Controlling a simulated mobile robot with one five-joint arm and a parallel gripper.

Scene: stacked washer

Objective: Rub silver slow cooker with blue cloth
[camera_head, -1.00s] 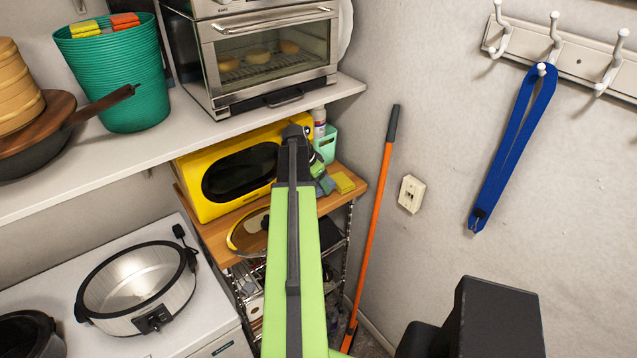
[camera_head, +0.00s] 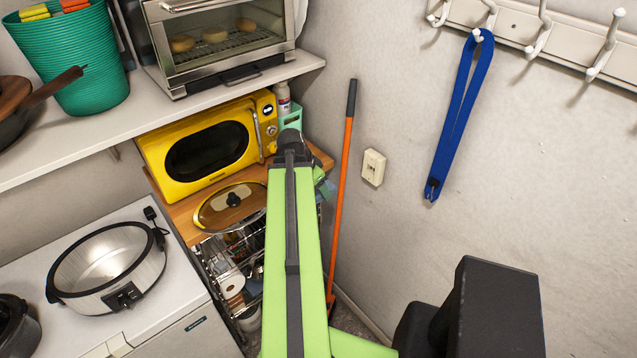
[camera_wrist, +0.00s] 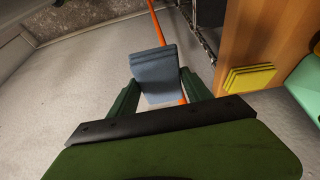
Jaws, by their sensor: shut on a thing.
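The silver slow cooker (camera_head: 140,280) stands open on the white top at the lower left in the head view. Its metal bowl looks empty, and its black control faces front. My gripper (camera_wrist: 158,88) is shut on the blue cloth (camera_wrist: 156,72), a folded grey-blue piece held between the two green fingers in the wrist view. In the head view my green arm hides most of the gripper and the cloth. The gripper is at the wooden shelf's right end, to the right of the slow cooker and apart from it.
A yellow microwave (camera_head: 210,150) and a glass lid (camera_head: 228,206) rest on the wooden cart. Yellow sponges (camera_wrist: 249,78) lie at the cart's edge. An orange-handled pole (camera_head: 341,200) leans by the wall. A dark pot (camera_head: 18,325) stands left of the slow cooker.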

